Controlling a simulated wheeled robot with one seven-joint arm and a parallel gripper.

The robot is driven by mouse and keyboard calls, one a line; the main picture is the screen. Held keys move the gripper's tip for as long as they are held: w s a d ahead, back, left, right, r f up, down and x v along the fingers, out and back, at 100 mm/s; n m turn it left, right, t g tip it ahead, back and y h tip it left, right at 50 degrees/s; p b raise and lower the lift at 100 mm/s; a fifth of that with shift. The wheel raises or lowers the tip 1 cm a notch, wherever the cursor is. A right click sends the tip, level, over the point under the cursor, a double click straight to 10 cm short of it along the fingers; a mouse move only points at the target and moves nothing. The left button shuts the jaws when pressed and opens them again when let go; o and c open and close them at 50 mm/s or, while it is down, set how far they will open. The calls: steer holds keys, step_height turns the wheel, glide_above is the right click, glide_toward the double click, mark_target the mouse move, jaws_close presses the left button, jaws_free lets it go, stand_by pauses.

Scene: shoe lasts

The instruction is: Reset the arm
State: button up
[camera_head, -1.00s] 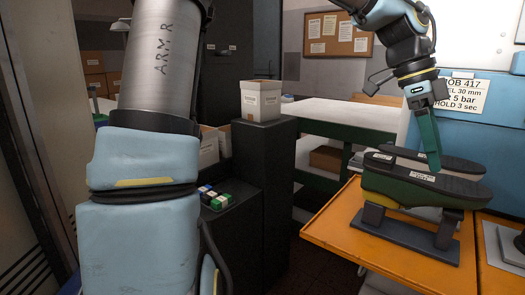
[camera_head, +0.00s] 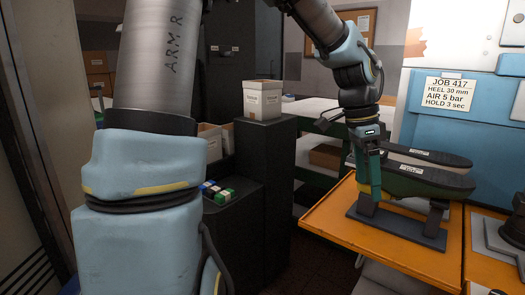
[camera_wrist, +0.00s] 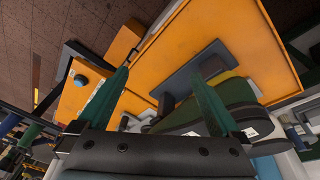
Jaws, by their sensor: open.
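My gripper (camera_head: 368,190) hangs from my arm with its green fingers pointing down, just left of the front end of the shoe lasts in the head view. In the wrist view my gripper (camera_wrist: 158,100) is open, its two green fingers wide apart with nothing held between them. The shoe lasts (camera_head: 435,180) are dark-soled and green-sided and rest on a grey stand (camera_head: 395,226). The lasts (camera_wrist: 205,108) and the stand (camera_wrist: 190,75) also show beside the right finger in the wrist view. Whether a finger touches a last cannot be told.
An orange table (camera_head: 340,222) carries the stand. A blue machine with a job sign (camera_head: 448,93) stands behind it at right. A dark cabinet (camera_head: 265,175) bears a white box (camera_head: 262,99), and small coloured blocks (camera_head: 217,193) sit on a lower dark surface.

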steer(key=a+f+n+t+y, duration=0.1)
steer(key=a+f+n, duration=0.3)
steer(key=a+n, duration=0.4)
steer(key=a+f+n+t+y+p, duration=0.1)
steer(key=a+f+n, duration=0.3)
steer(key=a+n, duration=0.5)
steer(key=a, duration=1.1)
steer(key=shift+w+a+n+t, duration=0.15)
steer(key=shift+a+n+t, duration=0.15)
steer(key=shift+a+t, duration=0.1)
